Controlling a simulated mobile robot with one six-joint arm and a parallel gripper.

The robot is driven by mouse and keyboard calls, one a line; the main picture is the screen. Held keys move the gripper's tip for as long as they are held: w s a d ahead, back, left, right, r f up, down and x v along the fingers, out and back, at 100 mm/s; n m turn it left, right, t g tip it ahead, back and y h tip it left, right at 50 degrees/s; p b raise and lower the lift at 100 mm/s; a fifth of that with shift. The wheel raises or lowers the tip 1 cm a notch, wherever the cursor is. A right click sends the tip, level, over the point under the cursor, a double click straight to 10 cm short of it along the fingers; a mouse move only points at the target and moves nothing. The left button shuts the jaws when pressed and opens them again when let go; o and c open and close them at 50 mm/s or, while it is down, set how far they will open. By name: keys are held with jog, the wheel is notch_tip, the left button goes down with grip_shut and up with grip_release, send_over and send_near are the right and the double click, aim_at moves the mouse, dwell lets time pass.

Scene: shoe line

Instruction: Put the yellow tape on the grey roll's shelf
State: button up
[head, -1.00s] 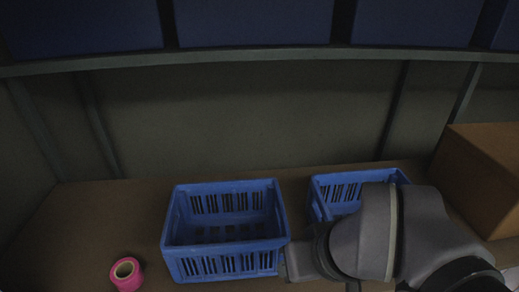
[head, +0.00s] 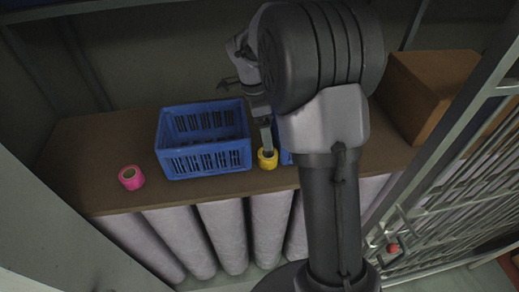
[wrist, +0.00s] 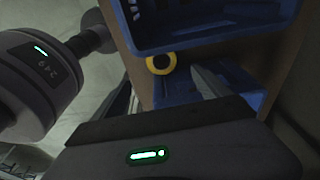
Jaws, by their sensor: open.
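The yellow tape (head: 267,164) is a small ring on the brown shelf top (head: 84,150), near its front edge, beside the left blue crate. My gripper (head: 266,143) is low over the tape in the head view and partly covers it. In the wrist view the tape (wrist: 171,66) shows beyond and between the parted fingers of my empty gripper (wrist: 163,88). Contact with the tape cannot be told. Several large grey rolls (head: 222,235) stand side by side below the brown shelf top.
A blue crate (head: 205,165) stands left of the tape. A second blue crate (head: 284,157) is mostly hidden behind my arm. A pink tape (head: 131,178) lies at the left. A cardboard box (head: 420,92) stands at the right, near a metal grille (head: 440,215).

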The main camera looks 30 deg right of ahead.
send_over(268, 155)
jog(key=s+a, duration=0.2)
jog(key=f, duration=0.6)
jog(key=shift+w+d+f, duration=0.2)
jog(key=shift+f, duration=0.15)
jog(key=f, duration=0.6)
jog(key=shift+d+p, duration=0.3)
jog(key=shift+d, duration=0.05)
jog(key=shift+s, duration=0.1)
jog(key=shift+c, duration=1)
jog(key=c, duration=1.4)
